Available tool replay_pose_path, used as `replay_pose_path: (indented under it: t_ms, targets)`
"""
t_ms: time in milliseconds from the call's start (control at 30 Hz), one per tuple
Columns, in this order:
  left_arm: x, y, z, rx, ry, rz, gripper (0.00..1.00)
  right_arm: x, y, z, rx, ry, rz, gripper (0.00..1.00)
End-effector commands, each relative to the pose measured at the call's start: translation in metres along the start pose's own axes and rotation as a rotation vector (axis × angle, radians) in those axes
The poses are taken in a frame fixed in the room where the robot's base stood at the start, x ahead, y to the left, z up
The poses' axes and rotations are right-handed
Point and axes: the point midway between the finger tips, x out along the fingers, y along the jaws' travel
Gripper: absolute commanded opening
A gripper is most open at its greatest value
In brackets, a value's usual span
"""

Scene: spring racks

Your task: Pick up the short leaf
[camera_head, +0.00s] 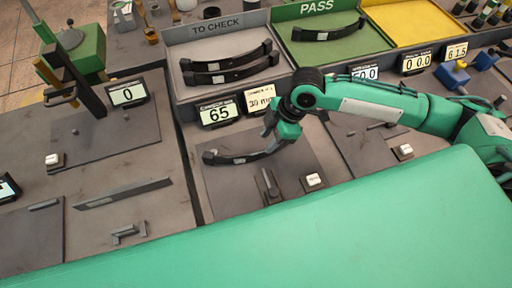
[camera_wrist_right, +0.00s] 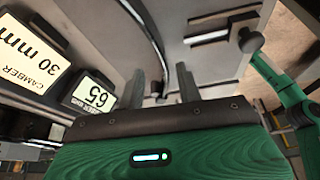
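A dark curved leaf (camera_head: 238,157) with a pale label lies on the grey plate of the station whose display reads 65. Two similar leaves, an upper (camera_head: 228,59) and a lower (camera_head: 232,73), lie in the TO CHECK tray, and another (camera_head: 328,33) lies in the PASS tray. I cannot tell which is the short one. My right gripper (camera_head: 272,133) is at the right part of the station leaf. In the right wrist view its two fingers (camera_wrist_right: 162,88) stand apart, with the dark curved leaf (camera_wrist_right: 150,35) running toward the gap. My left gripper is not in view.
The TO CHECK tray (camera_head: 185,90) and PASS tray (camera_head: 280,32) stand behind the station, with a yellow tray (camera_head: 405,22) farther right. Displays (camera_head: 220,113) line the tray fronts. A small metal block (camera_head: 268,186) and white button (camera_head: 313,180) sit in front of the leaf.

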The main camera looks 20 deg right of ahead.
Motion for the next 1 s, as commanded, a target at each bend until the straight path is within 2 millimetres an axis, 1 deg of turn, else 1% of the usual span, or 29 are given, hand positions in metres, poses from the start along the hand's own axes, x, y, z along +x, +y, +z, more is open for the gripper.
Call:
replay_pose_path:
  t_ms: [33,100,167,300,433,533,633,700,900,967,1000]
  targets:
    - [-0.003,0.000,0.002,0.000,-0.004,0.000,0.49,0.008,0.000,-0.001,0.001,0.000,-0.002,0.35]
    - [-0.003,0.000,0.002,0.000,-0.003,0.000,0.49,0.016,0.000,0.000,0.001,0.000,-0.002,0.35]
    - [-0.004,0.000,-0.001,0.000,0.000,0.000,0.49,0.020,0.000,0.000,-0.001,0.000,0.000,0.35]
    - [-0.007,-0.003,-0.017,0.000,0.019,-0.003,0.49,0.029,-0.001,0.000,0.000,-0.001,-0.002,0.35]
    - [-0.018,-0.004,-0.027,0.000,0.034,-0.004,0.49,0.047,-0.004,-0.001,0.000,-0.001,-0.004,0.35]
    - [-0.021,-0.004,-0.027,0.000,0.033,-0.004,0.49,0.062,-0.004,0.000,0.001,-0.001,-0.002,0.35]
    - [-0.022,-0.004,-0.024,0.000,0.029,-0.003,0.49,0.072,-0.004,0.001,0.000,-0.001,-0.001,0.35]
    - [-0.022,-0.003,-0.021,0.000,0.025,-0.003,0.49,0.075,-0.004,0.001,0.000,-0.001,0.000,0.35]
    - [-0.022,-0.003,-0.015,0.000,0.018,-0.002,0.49,0.075,-0.004,0.001,-0.001,-0.001,0.001,0.35]
    - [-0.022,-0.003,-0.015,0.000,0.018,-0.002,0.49,0.075,-0.004,0.001,-0.001,-0.001,0.001,0.24]
    - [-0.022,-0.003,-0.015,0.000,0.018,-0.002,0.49,0.075,-0.004,0.001,-0.001,-0.001,0.001,0.16]
